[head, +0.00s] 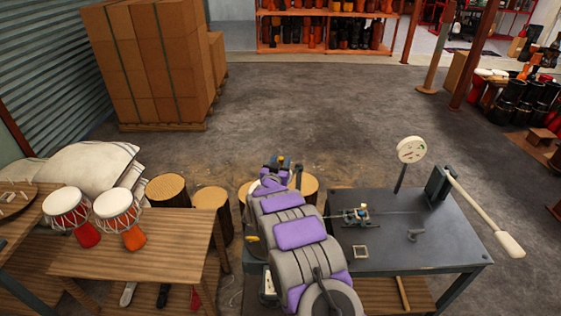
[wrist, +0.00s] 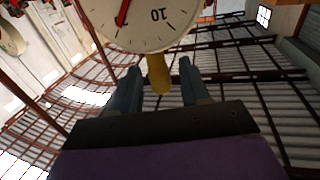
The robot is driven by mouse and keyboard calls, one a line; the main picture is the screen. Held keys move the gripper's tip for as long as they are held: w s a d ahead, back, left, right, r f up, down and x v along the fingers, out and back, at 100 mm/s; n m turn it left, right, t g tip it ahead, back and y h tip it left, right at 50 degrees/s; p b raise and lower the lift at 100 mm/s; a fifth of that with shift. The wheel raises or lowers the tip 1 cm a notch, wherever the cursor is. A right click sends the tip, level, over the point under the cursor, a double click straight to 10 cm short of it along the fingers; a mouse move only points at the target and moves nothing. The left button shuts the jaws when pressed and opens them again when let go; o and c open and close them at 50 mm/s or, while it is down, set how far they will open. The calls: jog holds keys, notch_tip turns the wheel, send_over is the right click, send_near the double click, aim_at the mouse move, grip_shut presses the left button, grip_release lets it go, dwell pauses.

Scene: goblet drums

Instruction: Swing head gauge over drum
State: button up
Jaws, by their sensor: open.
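In the wrist view a round white dial (wrist: 150,20) with a red needle and the number 10 upside down fills the top. A yellow stub (wrist: 158,74) sticks out below it. My gripper (wrist: 160,67) is open, with one blue-grey finger on each side of the stub; I cannot tell whether they touch it. In the head view my gripper (head: 283,170) is at the far end of my arm, left of the grey bench. The dial is not clear there.
The grey bench (head: 455,250) carries a white disc on a post (head: 411,150), a long white-handled lever (head: 485,215) and small fixtures (head: 357,215). Wooden stumps (head: 166,188) stand behind the left table (head: 170,250). Stacked boxes (head: 155,60) stand far left.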

jog(key=v, duration=1.6)
jog(key=shift+s+a, duration=0.2)
jog(key=shift+s, duration=0.1)
jog(key=s+d+r+n+g+y+b, duration=0.1)
jog(key=s+d+r+n+g+y, duration=0.15)
jog(key=s+g+y, duration=0.4)
jog(key=s+d+r+n+g+y+b, duration=0.1)
jog(key=s+r+g+b, duration=0.2)
jog(key=s, duration=0.7)
jog(key=s+d+g+h, duration=0.1)
jog(key=s+d+g, duration=0.2)
jog(key=s, duration=0.8)
jog(key=s+d+r+g+h, duration=0.1)
jog(key=s+d+g, duration=0.2)
jog(key=s+d, duration=0.4)
jog(key=s+d+g+h, duration=0.1)
jog(key=s+d+g, duration=0.2)
jog(key=s, duration=1.2)
jog(key=shift+s+d+r+m+g+b, duration=0.25)
jog(key=shift+d+m+g+b, duration=0.15)
jog(key=shift+d, duration=0.65)
